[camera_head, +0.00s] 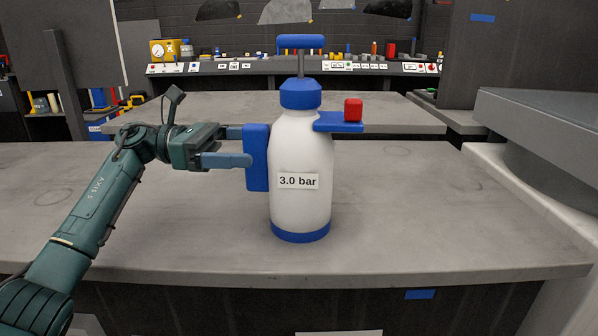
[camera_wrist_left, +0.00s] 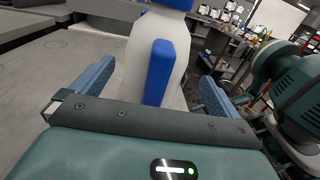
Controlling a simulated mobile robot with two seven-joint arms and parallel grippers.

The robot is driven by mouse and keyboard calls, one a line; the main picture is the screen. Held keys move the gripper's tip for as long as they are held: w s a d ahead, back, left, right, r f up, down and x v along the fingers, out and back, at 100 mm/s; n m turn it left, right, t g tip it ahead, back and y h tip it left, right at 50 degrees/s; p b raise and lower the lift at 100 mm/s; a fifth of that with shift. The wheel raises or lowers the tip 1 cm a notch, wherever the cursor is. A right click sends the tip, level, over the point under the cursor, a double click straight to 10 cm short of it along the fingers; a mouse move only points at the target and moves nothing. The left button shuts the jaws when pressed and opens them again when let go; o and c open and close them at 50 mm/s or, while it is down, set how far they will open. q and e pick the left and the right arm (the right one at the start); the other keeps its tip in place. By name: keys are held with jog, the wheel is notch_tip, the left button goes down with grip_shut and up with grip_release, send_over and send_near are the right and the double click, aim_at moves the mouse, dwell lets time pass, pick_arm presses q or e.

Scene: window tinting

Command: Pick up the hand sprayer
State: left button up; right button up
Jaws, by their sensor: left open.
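The hand sprayer (camera_head: 299,150) stands upright on the grey table. It has a white bottle labelled "3.0 bar", a blue collar and base, a blue pump handle on top, a blue arm with a red block at its right, and a blue grip block on its left side. My left gripper (camera_head: 240,147) is open, its blue fingers pointing at that grip block from the left. In the left wrist view the sprayer's blue grip (camera_wrist_left: 159,73) shows between the two spread fingers, with gaps on both sides. The right gripper is not in view.
The grey table (camera_head: 420,235) is clear around the sprayer. Another grey table (camera_head: 400,112) stands behind it, and a bench (camera_head: 230,68) with gauges and small items runs along the back. A large grey panel (camera_head: 545,110) juts in at the right.

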aim_at(267, 142)
pick_arm(q)
jog(key=shift+d+b, duration=0.4)
jog(key=shift+d, duration=2.4)
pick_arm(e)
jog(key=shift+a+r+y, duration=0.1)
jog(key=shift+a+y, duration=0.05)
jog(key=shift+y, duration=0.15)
pick_arm(q)
jog(key=shift+c, duration=0.2)
jog(key=c, duration=0.9)
jog(key=shift+r, duration=0.3)
jog(key=shift+c, duration=0.5)
notch_tip(267, 142, up, 10)
jog(key=shift+f+p, duration=0.2)
jog(key=shift+p, duration=0.95)
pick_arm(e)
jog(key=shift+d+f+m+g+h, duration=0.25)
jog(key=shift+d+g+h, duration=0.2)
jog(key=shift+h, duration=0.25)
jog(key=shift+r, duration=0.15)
